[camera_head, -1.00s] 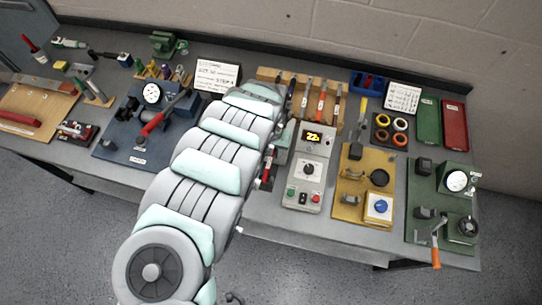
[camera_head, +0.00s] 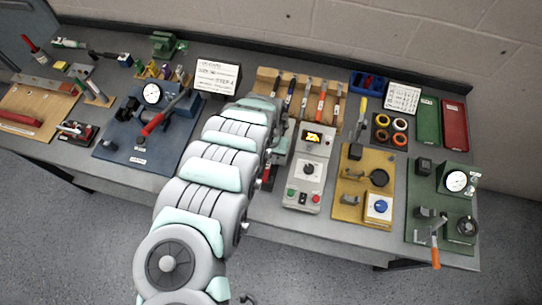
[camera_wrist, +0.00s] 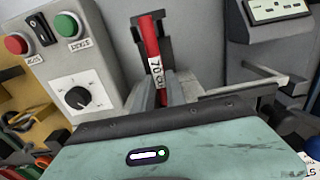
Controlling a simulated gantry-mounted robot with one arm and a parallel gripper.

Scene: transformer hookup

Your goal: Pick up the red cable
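The red cable (camera_wrist: 150,38) shows in the wrist view as a red length with a white tag, lying against a black holder. In the head view a short red piece (camera_head: 267,171) shows just right of my arm; the rest is hidden behind the arm. My gripper (camera_wrist: 160,88) reaches toward the cable, its two grey fingers on either side of the cable's near, tagged part. The fingers are close together, and I cannot tell whether they touch the cable or leave a gap.
The grey control box (camera_head: 309,168), with a dial and red and green buttons, stands close to the right of my gripper. A wooden rack (camera_head: 325,103) of tools is behind it. A blue board with a gauge (camera_head: 152,93) lies to the left.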

